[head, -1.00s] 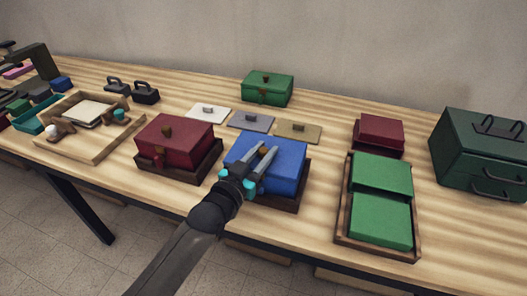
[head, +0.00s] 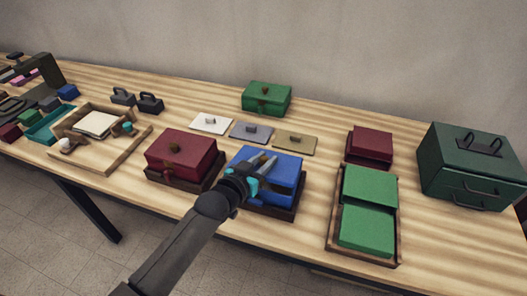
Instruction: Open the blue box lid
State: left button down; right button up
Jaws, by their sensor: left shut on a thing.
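The blue box (head: 286,167) sits in a dark wooden tray (head: 291,210) near the front edge of the table. Its blue lid faces up. My left gripper (head: 267,164) reaches in from the lower left over the lid and is shut on the lid's knob. The fingers and wrist hide the knob and part of the box's front left. I cannot tell whether the lid is raised from the box. My right gripper is not in view.
A dark red box (head: 181,153) stands close on the left. Flat white (head: 211,124), grey (head: 252,132) and tan (head: 296,144) lids lie behind. A green box (head: 267,97) is at the back. Green boxes in a tray (head: 366,210) stand to the right.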

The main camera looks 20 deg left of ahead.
aim_at(271, 155)
pick_arm(q)
jog(key=shift+w+r+n+g+y+p, duration=0.2)
jog(key=shift+w+r+g+p, duration=0.85)
jog(key=shift+p, duration=1.45)
jog(key=shift+w+r+n+g+y+p, duration=0.2)
jog(key=shift+w+r+g+p, duration=0.4)
jog(key=shift+g+p, duration=1.3)
jog(key=shift+w+r+t+p, duration=0.2)
jog(key=shift+t+p, duration=0.05)
jog(key=shift+p, duration=0.65)
jog(key=shift+w+r+g, duration=0.1)
jog(key=shift+w+g, duration=0.2)
jog(key=shift+g, duration=0.1)
jog(key=shift+w+d+g+p, duration=0.1)
jog(key=shift+w+g+p, duration=0.25)
jog(key=shift+w+g, duration=0.35)
jog(key=shift+w+r+n+g+b, duration=0.1)
jog(key=shift+w+n+g+b, duration=0.35)
jog(key=shift+w+g, duration=0.75)
jog(key=shift+g+b, duration=0.3)
jog(key=shift+g, duration=0.1)
jog(key=shift+w+d, duration=0.1)
jog(key=shift+w, duration=0.35)
